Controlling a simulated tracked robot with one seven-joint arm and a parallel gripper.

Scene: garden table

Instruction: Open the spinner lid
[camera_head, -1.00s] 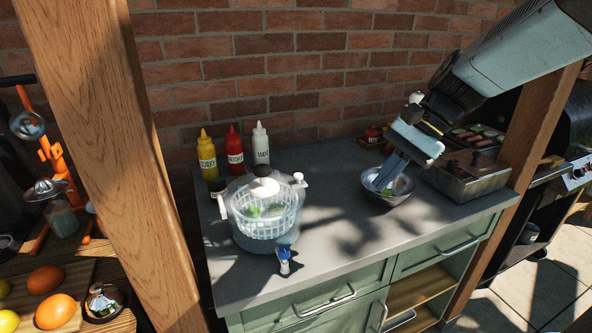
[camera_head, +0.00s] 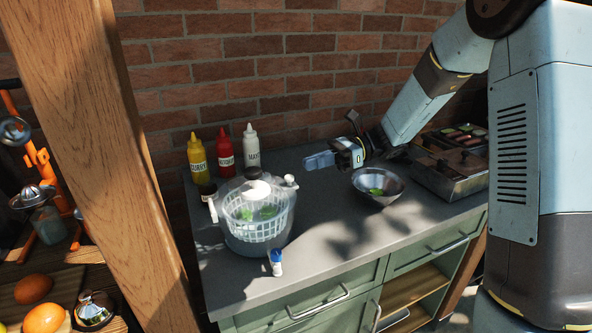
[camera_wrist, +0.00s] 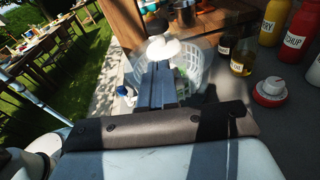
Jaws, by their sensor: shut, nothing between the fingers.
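The salad spinner (camera_head: 257,214) stands on the grey counter, a clear bowl with a white basket and green leaves inside. My gripper (camera_head: 308,161) is shut and empty in the air, to the right of the spinner and above the counter. In the wrist view my shut fingers (camera_wrist: 157,72) point toward the spinner (camera_wrist: 190,68) and hide part of it. The knob (camera_wrist: 160,45) shows just beyond the fingertips.
Yellow (camera_head: 197,158), red (camera_head: 225,151) and white (camera_head: 251,147) sauce bottles stand behind the spinner. A small blue-capped bottle (camera_head: 276,264) is in front of it. A metal bowl with greens (camera_head: 378,187) and a metal tray (camera_head: 455,180) are at the right. A wooden post (camera_head: 125,160) rises at the left.

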